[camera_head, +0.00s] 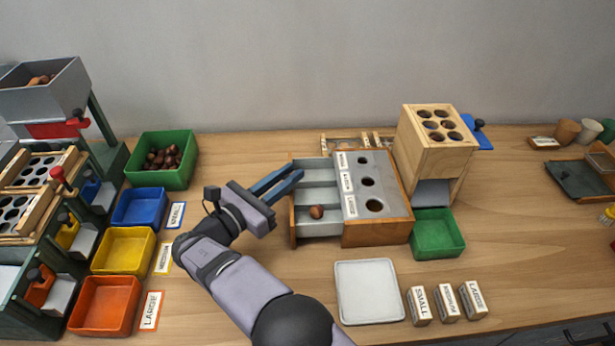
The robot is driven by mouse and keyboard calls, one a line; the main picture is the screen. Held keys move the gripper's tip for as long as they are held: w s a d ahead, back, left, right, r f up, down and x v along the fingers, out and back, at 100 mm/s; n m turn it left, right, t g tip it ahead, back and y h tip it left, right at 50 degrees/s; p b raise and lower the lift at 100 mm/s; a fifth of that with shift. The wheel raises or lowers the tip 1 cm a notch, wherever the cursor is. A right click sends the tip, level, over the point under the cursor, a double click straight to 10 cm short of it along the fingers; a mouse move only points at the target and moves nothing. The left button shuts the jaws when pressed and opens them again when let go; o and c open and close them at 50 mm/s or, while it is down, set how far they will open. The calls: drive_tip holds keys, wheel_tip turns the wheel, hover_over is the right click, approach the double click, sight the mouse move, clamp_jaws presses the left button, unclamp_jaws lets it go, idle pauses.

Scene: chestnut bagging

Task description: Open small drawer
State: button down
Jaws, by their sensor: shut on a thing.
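The wooden sorting box (376,232) stands mid-table, with a grey top holding three holes that grow larger toward the front. Three grey drawer trays show side by side, out past its left side. The small drawer (318,173) is the rearmost, the middle one (319,196) lies in front of it, and the front one (327,229) holds one brown chestnut (316,212). My gripper (294,178) reaches in from the left, its blue fingers shut at the left end of the small drawer. The fingers hide the exact grip on its front edge or handle.
A wooden tower with holes (429,158) and a green bin (437,236) stand right of the box. A white tray (369,291) and small labelled blocks (447,303) lie in front. Blue (139,207), yellow (123,250) and orange (105,305) bins and a green chestnut bin (162,182) stand left.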

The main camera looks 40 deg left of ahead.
drive_tip(key=shift+s+a, duration=0.45)
drive_tip(key=shift+a, duration=0.05)
drive_tip(key=c, duration=1.7)
unclamp_jaws()
drive_tip(key=shift+c, duration=0.2)
drive_tip(key=shift+s, duration=0.1)
drive_tip(key=s, duration=0.7)
